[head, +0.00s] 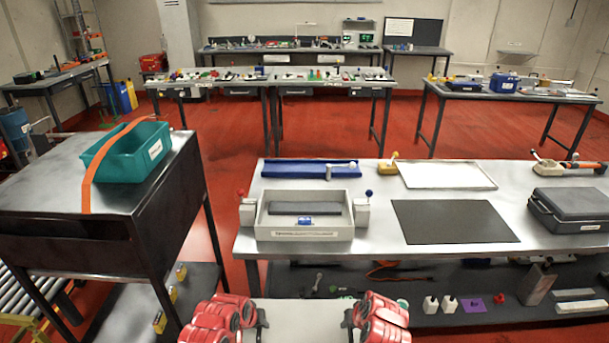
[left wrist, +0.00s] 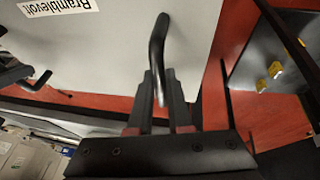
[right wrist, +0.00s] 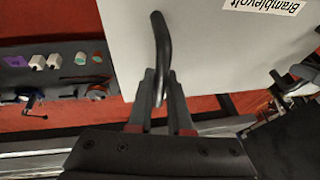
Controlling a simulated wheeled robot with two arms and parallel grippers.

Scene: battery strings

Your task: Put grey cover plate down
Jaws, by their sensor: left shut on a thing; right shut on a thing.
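The grey cover plate (head: 305,322) is at the bottom middle of the head view, between my two red arms. It is a pale flat panel, and its lower part is cut off. My left gripper (head: 260,320) is shut on a dark bent handle at its left edge. My right gripper (head: 349,318) is shut on the matching handle at its right edge. The plate also fills much of the left wrist view (left wrist: 130,50) and the right wrist view (right wrist: 205,70), with a "Bramblevolt" label. In the wrist views red floor shows beyond its edges.
Ahead is a metal workbench (head: 375,235) bearing a grey tray fixture (head: 262,233), a black mat (head: 455,238), a white panel (head: 447,182) and a dark case (head: 575,212). Its lower shelf holds small items. At left, a dark cart (head: 60,195) carries a teal bin (head: 130,163).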

